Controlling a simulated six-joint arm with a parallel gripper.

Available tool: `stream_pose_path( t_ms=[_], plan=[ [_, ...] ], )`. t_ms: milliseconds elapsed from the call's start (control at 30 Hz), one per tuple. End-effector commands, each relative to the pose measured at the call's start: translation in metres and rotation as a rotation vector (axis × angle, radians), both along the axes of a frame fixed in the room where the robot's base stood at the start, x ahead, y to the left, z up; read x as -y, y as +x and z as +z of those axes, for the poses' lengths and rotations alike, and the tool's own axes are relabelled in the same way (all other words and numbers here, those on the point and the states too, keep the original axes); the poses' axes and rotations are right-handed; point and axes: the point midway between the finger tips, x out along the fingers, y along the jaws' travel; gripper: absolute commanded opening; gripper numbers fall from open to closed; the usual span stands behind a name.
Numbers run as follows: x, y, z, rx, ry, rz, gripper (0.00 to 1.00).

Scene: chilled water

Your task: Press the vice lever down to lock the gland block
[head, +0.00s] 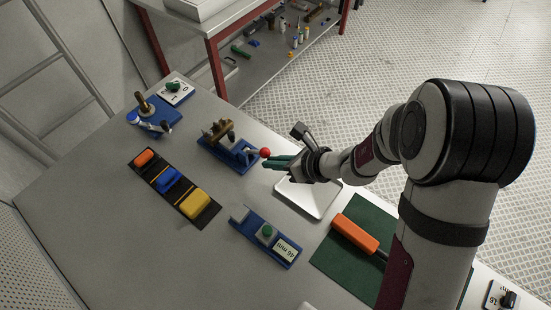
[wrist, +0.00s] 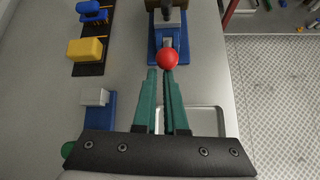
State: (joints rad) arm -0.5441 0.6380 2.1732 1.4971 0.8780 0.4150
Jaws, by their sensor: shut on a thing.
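The blue vice (head: 240,160) stands on the grey bench and holds a brass gland block (head: 217,131). Its lever ends in a red ball knob (head: 265,152), which points toward my gripper (head: 268,163). In the wrist view the red knob (wrist: 167,59) sits right at the tips of my green fingers (wrist: 160,74), with the vice (wrist: 155,42) behind it. My fingers are close together and shut on the lever at its knob end. The exact contact is partly hidden by the knob and fingers.
A black strip (head: 147,167) with orange, blue and yellow blocks lies left of the vice. A white tray (head: 318,205) lies beneath my gripper, and an orange-handled tool (head: 355,233) lies on a green mat (head: 335,265).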

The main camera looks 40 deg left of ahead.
Motion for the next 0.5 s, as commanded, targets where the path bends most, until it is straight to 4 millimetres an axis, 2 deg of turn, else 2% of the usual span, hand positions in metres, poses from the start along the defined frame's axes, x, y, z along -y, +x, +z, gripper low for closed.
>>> stream_pose_path(
  t_ms=[33, 67, 300, 500],
  plan=[
    [-0.006, 0.007, 0.015, 0.011, 0.035, -0.010, 0.00],
    [-0.005, 0.007, 0.018, 0.012, 0.034, -0.009, 0.00],
    [0.020, 0.008, 0.059, 0.010, 0.021, -0.007, 0.00],
    [0.036, 0.007, 0.085, 0.005, 0.008, -0.004, 0.00]
  ],
)
